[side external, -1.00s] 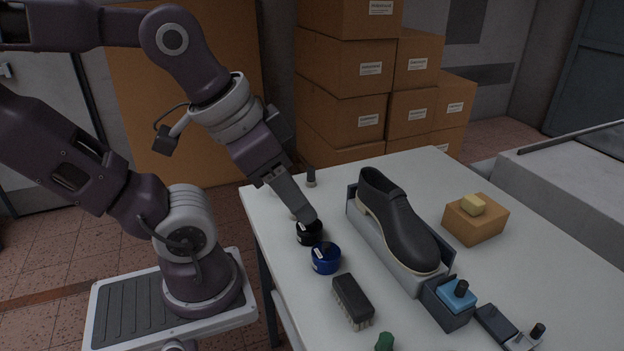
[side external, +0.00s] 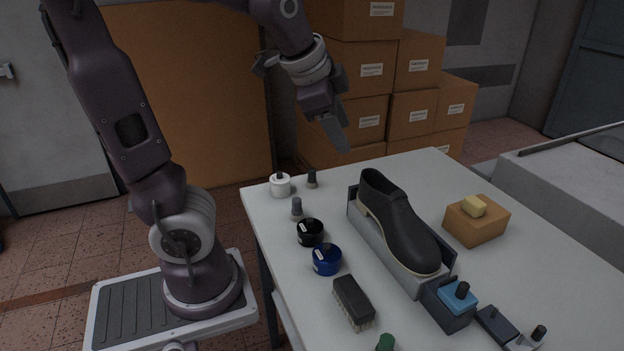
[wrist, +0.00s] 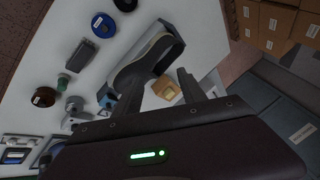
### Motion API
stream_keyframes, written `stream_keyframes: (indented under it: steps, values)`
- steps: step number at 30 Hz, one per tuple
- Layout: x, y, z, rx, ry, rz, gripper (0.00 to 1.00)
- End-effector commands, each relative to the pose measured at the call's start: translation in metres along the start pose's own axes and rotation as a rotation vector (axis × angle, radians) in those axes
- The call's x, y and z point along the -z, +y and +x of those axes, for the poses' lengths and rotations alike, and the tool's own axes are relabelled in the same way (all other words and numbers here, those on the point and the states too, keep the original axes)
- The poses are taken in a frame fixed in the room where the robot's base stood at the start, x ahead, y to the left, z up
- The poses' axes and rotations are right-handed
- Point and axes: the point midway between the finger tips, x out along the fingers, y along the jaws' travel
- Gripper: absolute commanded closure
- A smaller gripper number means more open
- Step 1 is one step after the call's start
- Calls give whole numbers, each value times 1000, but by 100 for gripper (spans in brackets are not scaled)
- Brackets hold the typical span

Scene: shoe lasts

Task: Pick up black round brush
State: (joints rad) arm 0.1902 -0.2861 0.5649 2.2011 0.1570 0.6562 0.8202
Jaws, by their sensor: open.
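A small round brush with a black handle (side external: 312,179) stands upright near the far left edge of the table in the side view. I take it as the black round brush; I cannot make it out in the wrist view. A similar grey-handled round brush (side external: 297,208) stands nearer the camera. My gripper (side external: 343,142) is raised above the table's far edge, up and to the right of the black brush in the picture. In the wrist view, my gripper's two fingers (wrist: 157,86) are apart with nothing held between them.
A white jar (side external: 280,186) stands left of the black brush. A black tin (side external: 310,233), blue tin (side external: 326,260) and rectangular brush (side external: 353,302) line the left side. A black shoe (side external: 398,222) on a grey stand fills the middle. Stacked boxes (side external: 345,68) stand behind.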

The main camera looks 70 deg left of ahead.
Motion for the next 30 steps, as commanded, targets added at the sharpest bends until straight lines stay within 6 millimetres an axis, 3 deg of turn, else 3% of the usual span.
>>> stream_keyframes:
  steps: [1, 3, 8, 13, 19, 20, 30]
  values:
    - [-8, -24, 22, 40, -51, 106, 52]
    - [-21, -58, 46, 109, -126, 283, 52]
    - [-55, -126, 74, 229, -342, 684, 52]
    - [-78, -185, 71, 301, -604, 1091, 52]
    - [-78, -241, 39, 317, -947, 1552, 52]
    - [-79, -243, 40, 310, -980, 1595, 52]
    - [-136, -188, 163, 295, -964, 1572, 52]
